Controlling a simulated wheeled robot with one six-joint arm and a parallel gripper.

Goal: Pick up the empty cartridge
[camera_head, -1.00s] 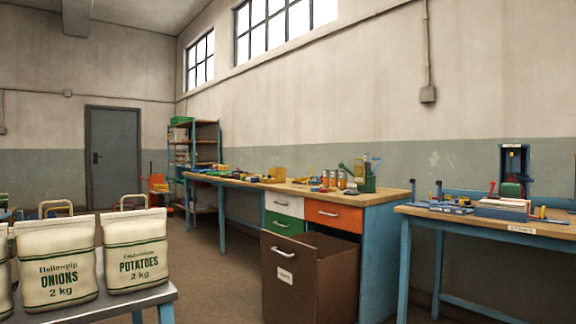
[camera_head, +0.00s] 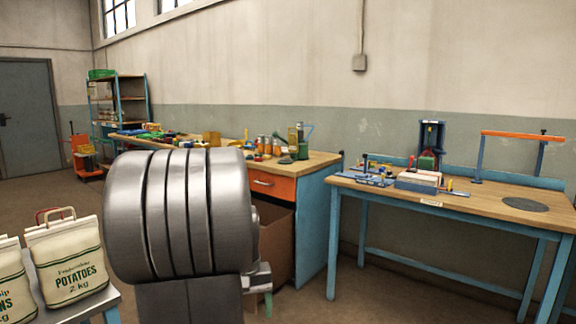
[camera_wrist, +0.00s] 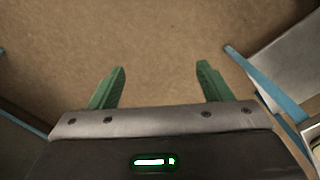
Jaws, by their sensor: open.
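I cannot make out an empty cartridge for certain in either view. Small coloured items lie on the long workbench (camera_head: 318,158) and on the right-hand bench (camera_head: 470,200), too small to tell apart. My gripper (camera_wrist: 160,85) shows in the wrist view with its two green fingers wide apart and nothing between them. It hangs above bare brown floor. In the head view my grey arm covers the middle left and hides part of the long workbench.
Sewn sacks, one marked potatoes (camera_head: 68,262), stand on a low table (camera_head: 112,298) at the lower left. A brown bin (camera_head: 277,238) stands before the long workbench, partly hidden. A shelf rack (camera_head: 118,100) and a door (camera_head: 27,112) are at the back left.

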